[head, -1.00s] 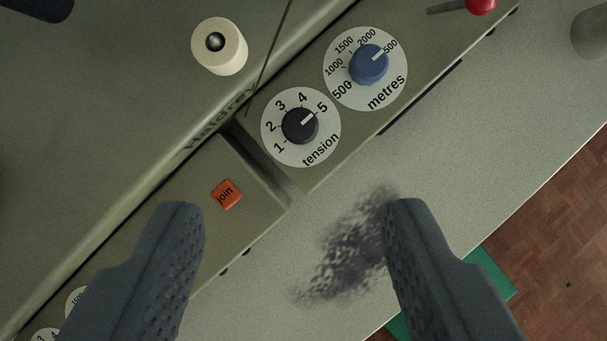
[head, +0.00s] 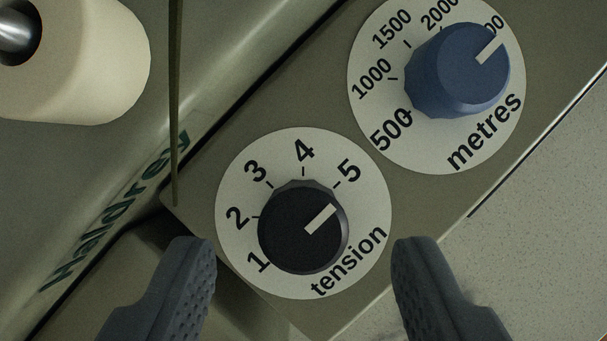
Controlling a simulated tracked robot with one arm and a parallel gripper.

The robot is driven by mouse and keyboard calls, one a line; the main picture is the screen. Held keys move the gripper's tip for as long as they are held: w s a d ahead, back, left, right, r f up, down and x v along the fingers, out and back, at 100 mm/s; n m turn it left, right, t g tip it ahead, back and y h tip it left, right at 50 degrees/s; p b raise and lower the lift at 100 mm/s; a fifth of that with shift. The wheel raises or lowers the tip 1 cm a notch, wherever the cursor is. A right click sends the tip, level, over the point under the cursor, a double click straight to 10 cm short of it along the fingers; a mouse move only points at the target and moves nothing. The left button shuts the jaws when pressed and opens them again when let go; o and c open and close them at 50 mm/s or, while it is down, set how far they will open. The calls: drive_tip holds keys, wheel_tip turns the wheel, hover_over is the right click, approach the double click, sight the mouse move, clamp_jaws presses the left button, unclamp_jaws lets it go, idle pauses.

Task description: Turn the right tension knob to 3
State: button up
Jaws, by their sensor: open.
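The right tension knob (head: 300,228) is black and sits on a round white dial (head: 240,195) marked 1 to 5 and "tension". Its pale pointer line points up and right, toward the 5 mark. The 3 on the dial is up and left of the knob. My gripper (head: 304,255) is open, its dark ridged fingers standing on the left and right sides of the dial in the picture. The fingers look apart from the knob, with nothing between them gripped. I cannot tell how far above the knob they are.
A blue metres knob (head: 460,72) on its own white dial (head: 372,105) stands up and right of the tension dial. A cream spool (head: 95,65) is at the upper left, with a thin upright rod (head: 175,90) beside it. Bare tabletop (head: 545,240) lies at the right.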

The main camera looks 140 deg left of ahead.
sight(303, 226)
drive_tip(key=shift+x, duration=1.25)
